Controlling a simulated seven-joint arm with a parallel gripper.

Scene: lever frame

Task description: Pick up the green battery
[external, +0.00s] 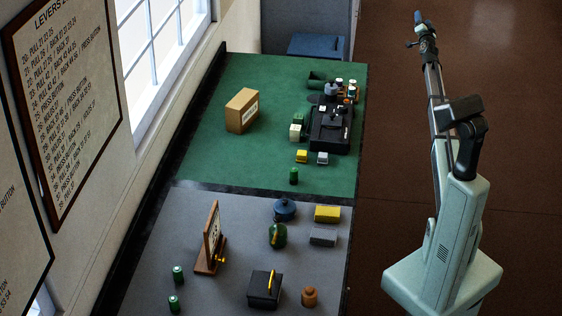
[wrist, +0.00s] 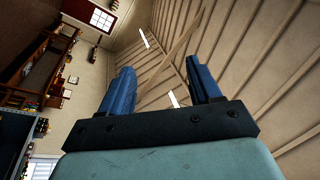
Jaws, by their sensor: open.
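Small green cylinders that look like batteries stand upright in the external view. One green battery (external: 293,176) is on the green mat near its front edge. Another green battery (external: 178,275) and a third green battery (external: 174,304) stand on the grey surface at the lower left. My gripper (external: 414,30) is raised high at the top right, far from all of them. In the wrist view my gripper (wrist: 158,68) shows two blue fingers spread apart with nothing between them. No battery shows in the wrist view, which faces the ceiling and walls.
A wooden stand (external: 209,248), black box (external: 265,288), brown jar (external: 309,297), green round jar (external: 278,235), blue pot (external: 285,209) and yellow block (external: 327,213) occupy the grey surface. A cardboard box (external: 242,110) and dark machine (external: 329,131) stand on the green mat.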

